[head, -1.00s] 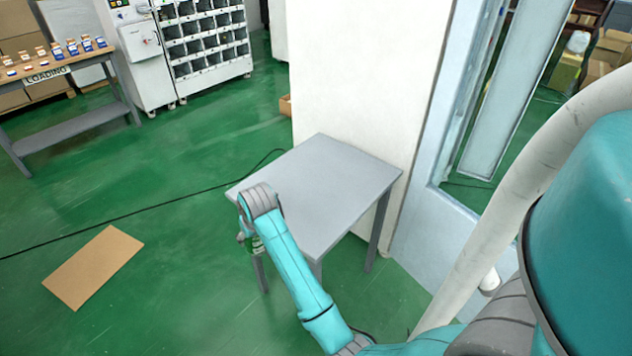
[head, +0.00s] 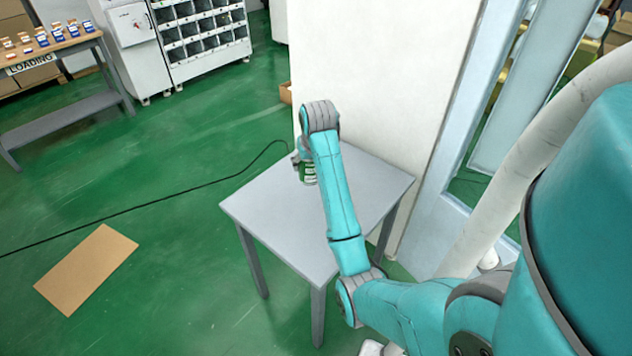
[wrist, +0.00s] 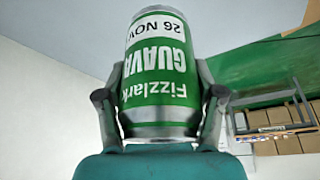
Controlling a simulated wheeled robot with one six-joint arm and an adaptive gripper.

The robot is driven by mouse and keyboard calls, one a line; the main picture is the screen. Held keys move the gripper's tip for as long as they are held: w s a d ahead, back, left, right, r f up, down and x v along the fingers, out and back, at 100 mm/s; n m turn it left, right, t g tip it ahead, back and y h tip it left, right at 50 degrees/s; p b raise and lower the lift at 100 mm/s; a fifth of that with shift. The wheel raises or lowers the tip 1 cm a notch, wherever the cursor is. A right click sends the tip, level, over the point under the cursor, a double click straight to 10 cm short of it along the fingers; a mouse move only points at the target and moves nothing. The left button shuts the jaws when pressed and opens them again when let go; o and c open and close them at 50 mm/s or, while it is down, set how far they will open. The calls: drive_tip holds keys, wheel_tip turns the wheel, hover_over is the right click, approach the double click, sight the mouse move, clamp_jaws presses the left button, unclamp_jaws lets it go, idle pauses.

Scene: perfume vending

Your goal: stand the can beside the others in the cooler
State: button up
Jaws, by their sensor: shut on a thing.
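A green and white can (wrist: 160,80) fills the middle of the wrist view, appearing upside down there, with "Fizzlark GUAVA" and "26 NOV" on its label. My gripper (wrist: 158,82) is shut on the can, one finger on each side. In the head view the can (head: 308,172) shows partly behind my wrist, over the far part of the grey table; I cannot tell if it touches the tabletop. My gripper (head: 298,160) is mostly hidden by my arm there. A tall pale cabinet (head: 385,75) with a glass-panelled door stands behind the table; no other cans show.
The grey table (head: 255,215) has a bare top. A cardboard sheet (head: 86,268) and a black cable (head: 130,208) lie on the green floor. A loading bench (head: 60,45) with small boxes and a bin rack (head: 200,45) stand at the back left.

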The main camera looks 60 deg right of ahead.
drive_tip(key=shift+f, duration=4.4)
drive_tip(key=shift+f, duration=0.1)
drive_tip(key=o, duration=1.7)
drive_tip(key=shift+o, duration=0.2)
